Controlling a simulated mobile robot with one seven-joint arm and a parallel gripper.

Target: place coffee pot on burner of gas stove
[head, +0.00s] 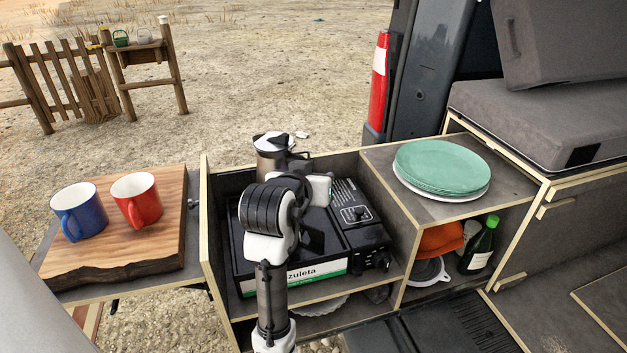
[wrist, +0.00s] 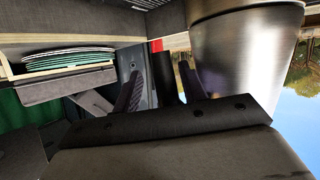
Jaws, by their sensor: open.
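The metal coffee pot (head: 270,161) with a white-and-black top shows behind my arm in the head view. Its lower part is hidden, so I cannot tell what it stands on. The black gas stove (head: 360,236) sits in the wooden compartment, largely covered by my arm, and its burner is hidden. In the wrist view, which looks upside down, the pot's steel body (wrist: 245,50) is large and close at upper right.
Blue (head: 79,212) and red (head: 137,201) mugs stand on a wooden board (head: 110,262) at left. Stacked green plates (head: 441,166) lie on the counter right of the stove. A green bottle (head: 480,248) stands in the cubby below. Compartment walls surround the stove.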

